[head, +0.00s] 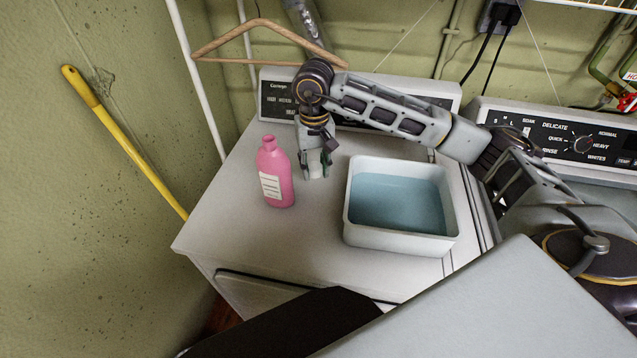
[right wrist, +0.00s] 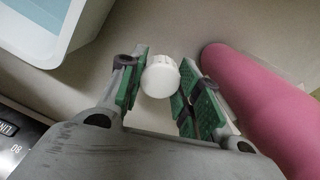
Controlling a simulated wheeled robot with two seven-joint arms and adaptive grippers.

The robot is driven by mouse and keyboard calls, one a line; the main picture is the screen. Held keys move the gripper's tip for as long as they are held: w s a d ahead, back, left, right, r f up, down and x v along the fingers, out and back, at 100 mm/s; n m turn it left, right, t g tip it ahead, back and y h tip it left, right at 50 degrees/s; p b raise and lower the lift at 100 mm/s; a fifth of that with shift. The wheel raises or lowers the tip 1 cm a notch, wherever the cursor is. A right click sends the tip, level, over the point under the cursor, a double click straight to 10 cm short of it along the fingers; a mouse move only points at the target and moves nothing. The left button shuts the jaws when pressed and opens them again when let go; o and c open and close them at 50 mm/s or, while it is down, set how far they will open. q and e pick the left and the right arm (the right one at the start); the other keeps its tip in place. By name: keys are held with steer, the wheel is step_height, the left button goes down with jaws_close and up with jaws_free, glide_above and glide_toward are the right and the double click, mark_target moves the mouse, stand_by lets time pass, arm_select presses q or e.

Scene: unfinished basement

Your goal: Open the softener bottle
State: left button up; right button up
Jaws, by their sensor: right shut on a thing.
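The pink softener bottle (head: 275,178) stands upright on top of the white machine, with a white label on its front and no cap on its neck. It also shows in the right wrist view (right wrist: 262,112), at the right. My right gripper (head: 316,165) points down just right of the bottle, apart from it. It is shut on a white ribbed cap (right wrist: 160,77), which sits between the green finger pads in the right wrist view. The cap is at or close above the machine top; I cannot tell if it touches. My left gripper is not in view.
A white tub (head: 399,240) of bluish water stands right of my gripper. A wooden hanger (head: 235,42) hangs behind the machine top (head: 225,215). A yellow pole (head: 125,140) leans on the left wall. The machine top is clear in front of the bottle.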

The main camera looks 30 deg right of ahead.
mark_target(315, 191)
step_height(315, 191, down, 3)
steer(key=shift+r, duration=0.1)
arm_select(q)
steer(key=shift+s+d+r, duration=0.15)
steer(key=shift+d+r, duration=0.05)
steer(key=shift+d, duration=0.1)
arm_select(e)
steer(key=shift+f, duration=0.2)
steer(key=shift+f+p, duration=0.35)
steer(key=shift+f, duration=1.4)
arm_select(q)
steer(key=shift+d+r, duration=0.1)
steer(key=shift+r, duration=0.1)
arm_select(e)
steer(key=shift+f, duration=0.1)
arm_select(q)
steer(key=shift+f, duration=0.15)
arm_select(e)
steer(key=shift+f, duration=0.1)
steer(key=o, duration=1.1)
